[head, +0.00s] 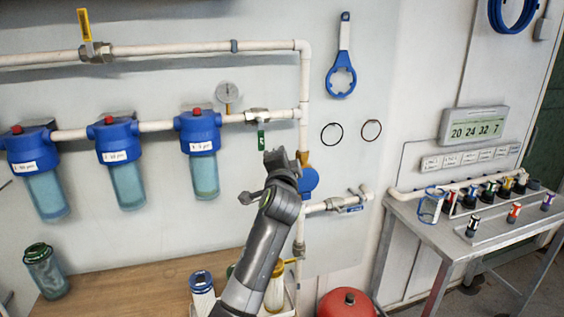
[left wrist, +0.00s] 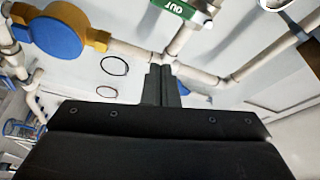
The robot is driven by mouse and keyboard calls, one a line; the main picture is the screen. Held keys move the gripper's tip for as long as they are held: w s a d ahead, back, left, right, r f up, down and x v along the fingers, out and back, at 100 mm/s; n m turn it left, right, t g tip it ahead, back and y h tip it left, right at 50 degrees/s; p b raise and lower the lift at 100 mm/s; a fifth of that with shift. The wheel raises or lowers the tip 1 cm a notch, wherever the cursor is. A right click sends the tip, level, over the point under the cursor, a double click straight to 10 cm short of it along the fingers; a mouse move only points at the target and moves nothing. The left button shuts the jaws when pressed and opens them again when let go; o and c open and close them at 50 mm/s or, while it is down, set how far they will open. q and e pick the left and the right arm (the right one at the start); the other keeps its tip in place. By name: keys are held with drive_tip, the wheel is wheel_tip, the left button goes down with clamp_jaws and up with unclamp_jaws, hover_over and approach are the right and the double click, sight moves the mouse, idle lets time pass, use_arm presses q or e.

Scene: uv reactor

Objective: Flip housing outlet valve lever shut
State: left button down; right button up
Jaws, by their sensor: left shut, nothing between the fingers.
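The housing outlet valve (head: 257,115) sits on the white horizontal pipe to the right of the three filter housings. Its green lever (head: 261,139) hangs down, crosswise to that pipe. In the left wrist view the green lever (left wrist: 176,8) shows the letters OUT at the top edge, partly cut off. My left gripper (head: 284,158) is just below and to the right of the lever in the head view. Its fingers (left wrist: 159,84) are together with nothing between them, and appear apart from the lever. My right gripper is in neither view.
A vertical pipe (head: 304,85) and a blue-and-brass fitting (head: 309,180) stand close to my gripper's right. A pressure gauge (head: 228,92) is left of the valve. A lower blue-handled valve (head: 345,204) juts out right. Two rings and a blue wrench (head: 341,75) hang on the wall.

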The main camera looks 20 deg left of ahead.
use_arm(q)
drive_tip(key=shift+s+d, duration=0.15)
drive_tip(key=shift+s, duration=0.5)
